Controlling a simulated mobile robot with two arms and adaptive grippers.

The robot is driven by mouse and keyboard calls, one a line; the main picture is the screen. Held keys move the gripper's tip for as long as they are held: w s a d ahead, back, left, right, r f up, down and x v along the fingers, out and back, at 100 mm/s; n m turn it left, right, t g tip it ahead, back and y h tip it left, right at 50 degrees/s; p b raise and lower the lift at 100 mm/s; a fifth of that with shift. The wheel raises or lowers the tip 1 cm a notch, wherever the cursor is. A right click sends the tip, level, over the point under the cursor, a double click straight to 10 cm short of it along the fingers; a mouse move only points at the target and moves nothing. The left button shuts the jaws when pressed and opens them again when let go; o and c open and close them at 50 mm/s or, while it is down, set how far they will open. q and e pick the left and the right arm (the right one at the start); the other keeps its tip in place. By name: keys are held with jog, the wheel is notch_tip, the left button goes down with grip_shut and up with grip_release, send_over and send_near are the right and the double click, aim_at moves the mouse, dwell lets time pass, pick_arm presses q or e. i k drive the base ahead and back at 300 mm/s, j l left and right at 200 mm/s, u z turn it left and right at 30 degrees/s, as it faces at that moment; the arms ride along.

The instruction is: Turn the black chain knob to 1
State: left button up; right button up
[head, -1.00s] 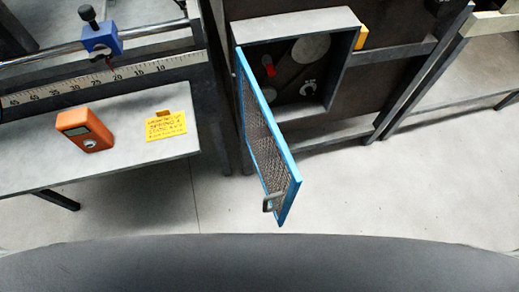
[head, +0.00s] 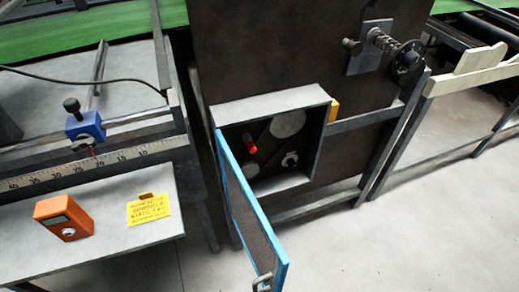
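I cannot tell for sure which part is the black chain knob, and no number 1 is readable. A dark round handwheel (head: 408,60) sits at the right end of a coil spring (head: 383,40) on the upper right of the dark machine panel (head: 255,55). A small dark knob (head: 352,46) sits left of the spring, by a grey mounting plate (head: 369,50). Neither of my grippers is in view.
A grey open box (head: 270,105) on the panel holds a red handle (head: 250,144). Its blue-framed mesh door (head: 246,215) hangs open toward me. At left, a bench (head: 100,225) carries an orange device (head: 64,217) and a yellow card (head: 148,209). Floor at lower right is clear.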

aim_at(291, 163)
jog(key=i+l, duration=0.1)
jog(key=l, duration=0.3)
jog(key=i+l, duration=0.15)
jog(key=l, duration=0.25)
jog(key=i+l, duration=0.1)
jog(key=l, duration=0.3)
jog(key=i+l, duration=0.15)
jog(key=l, duration=0.2)
jog(key=i+l, duration=0.1)
jog(key=l, duration=0.3)
jog(key=i+l, duration=0.15)
jog(key=l, duration=0.25)
